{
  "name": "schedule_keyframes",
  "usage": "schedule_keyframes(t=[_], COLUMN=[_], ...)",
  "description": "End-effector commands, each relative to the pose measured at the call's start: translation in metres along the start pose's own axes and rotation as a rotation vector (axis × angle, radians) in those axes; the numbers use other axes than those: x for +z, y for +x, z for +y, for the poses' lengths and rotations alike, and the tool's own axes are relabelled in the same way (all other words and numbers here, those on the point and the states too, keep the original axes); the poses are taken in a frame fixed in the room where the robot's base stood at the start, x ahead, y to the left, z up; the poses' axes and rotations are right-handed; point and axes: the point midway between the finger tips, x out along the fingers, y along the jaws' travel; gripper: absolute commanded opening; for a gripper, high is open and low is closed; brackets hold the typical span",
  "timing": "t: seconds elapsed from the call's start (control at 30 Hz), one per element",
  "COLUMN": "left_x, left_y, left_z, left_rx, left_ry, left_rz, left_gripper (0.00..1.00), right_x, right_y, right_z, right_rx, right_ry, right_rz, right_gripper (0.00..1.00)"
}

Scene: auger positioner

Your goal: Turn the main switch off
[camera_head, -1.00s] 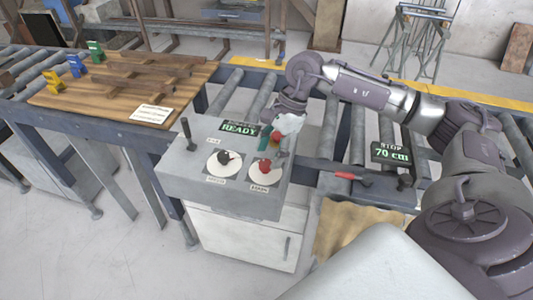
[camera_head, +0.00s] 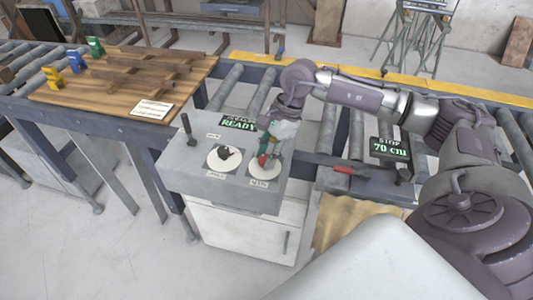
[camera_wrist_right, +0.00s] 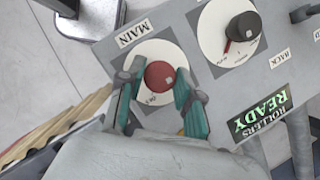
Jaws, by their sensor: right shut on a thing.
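The main switch is a red knob (camera_head: 262,162) on a round white dial on the grey control box. In the right wrist view the knob (camera_wrist_right: 160,76) sits beside a label reading "MAIN". My right gripper (camera_head: 268,151) reaches down to it, and its teal fingers (camera_wrist_right: 156,92) stand on either side of the knob, shut on it. The fingers partly hide the dial's marks, so I cannot tell the knob's setting. My left gripper is out of view.
A black knob (camera_head: 223,152) on a second dial and a black lever (camera_head: 188,130) share the box. A display (camera_head: 239,123) reads "ROLLERS READY"; another (camera_head: 390,149) reads "STOP 70 cm". A red-handled tool (camera_head: 345,169) lies right of the box.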

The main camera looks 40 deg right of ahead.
Motion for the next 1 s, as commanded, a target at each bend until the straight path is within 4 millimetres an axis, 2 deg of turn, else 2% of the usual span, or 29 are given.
schedule_keyframes(t=[0.17, 0.37, 1.0], left_x=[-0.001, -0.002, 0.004], left_y=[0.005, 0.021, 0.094], left_z=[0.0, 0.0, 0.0], left_rx=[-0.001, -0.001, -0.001], left_ry=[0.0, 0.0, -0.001], left_rz=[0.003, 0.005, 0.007], left_gripper=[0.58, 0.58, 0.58], right_x=[-0.001, -0.002, -0.001], right_y=[0.001, 0.004, 0.005], right_z=[0.0, 0.001, 0.003], right_rx=[-0.011, -0.047, -0.272], right_ry=[0.023, 0.108, 0.638], right_rz=[0.0, 0.0, -0.002], right_gripper=[0.0, 0.0, 0.0])
